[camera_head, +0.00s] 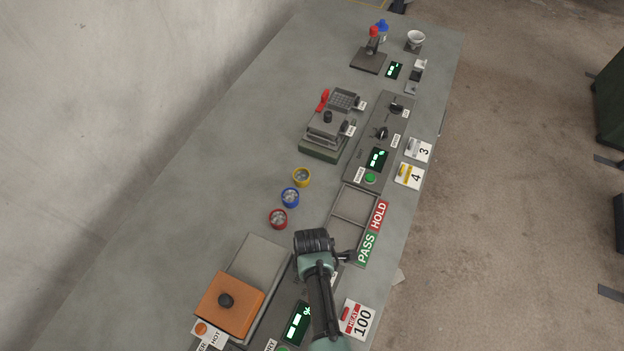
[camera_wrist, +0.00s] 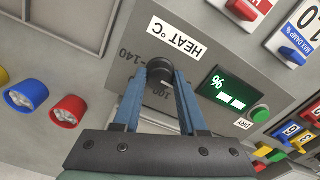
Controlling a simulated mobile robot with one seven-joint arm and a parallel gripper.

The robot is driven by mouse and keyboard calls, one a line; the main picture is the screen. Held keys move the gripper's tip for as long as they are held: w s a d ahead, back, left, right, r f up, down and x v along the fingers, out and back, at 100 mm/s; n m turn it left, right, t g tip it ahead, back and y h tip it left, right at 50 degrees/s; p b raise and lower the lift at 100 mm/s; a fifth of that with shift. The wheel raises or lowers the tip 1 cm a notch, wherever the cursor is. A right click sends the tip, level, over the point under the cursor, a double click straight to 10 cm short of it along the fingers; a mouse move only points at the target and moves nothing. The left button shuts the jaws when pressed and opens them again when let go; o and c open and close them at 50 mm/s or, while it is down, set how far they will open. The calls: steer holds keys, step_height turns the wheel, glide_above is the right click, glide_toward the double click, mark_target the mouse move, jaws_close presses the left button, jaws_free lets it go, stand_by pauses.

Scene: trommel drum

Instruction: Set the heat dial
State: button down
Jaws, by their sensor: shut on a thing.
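The heat dial (camera_wrist: 160,68) is a dark round knob on a grey panel in the wrist view, beside a white label reading HEAT °C (camera_wrist: 176,38). Scale figures 140 and 100 show around it, partly covered. My gripper (camera_wrist: 160,80) has its two blue fingers on either side of the knob and is shut on it. The knob's pointer is hidden, so its setting cannot be read. In the head view my arm covers the dial. A white card reading HEAT 100 (camera_head: 358,320) lies at the bench's right edge.
A green percent display (camera_wrist: 231,93) and a green button (camera_wrist: 259,114) labelled DRY sit right of the dial. An orange block with a black knob (camera_head: 230,302) is left of my arm. Red (camera_head: 278,218), blue (camera_head: 290,197) and yellow (camera_head: 302,177) cups stand beyond.

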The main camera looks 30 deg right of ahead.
steer(key=shift+n, duration=0.4)
steer(key=shift+c, duration=2.2)
jaws_free()
steer(key=shift+r, duration=0.1)
step_height(320, 180, up, 13)
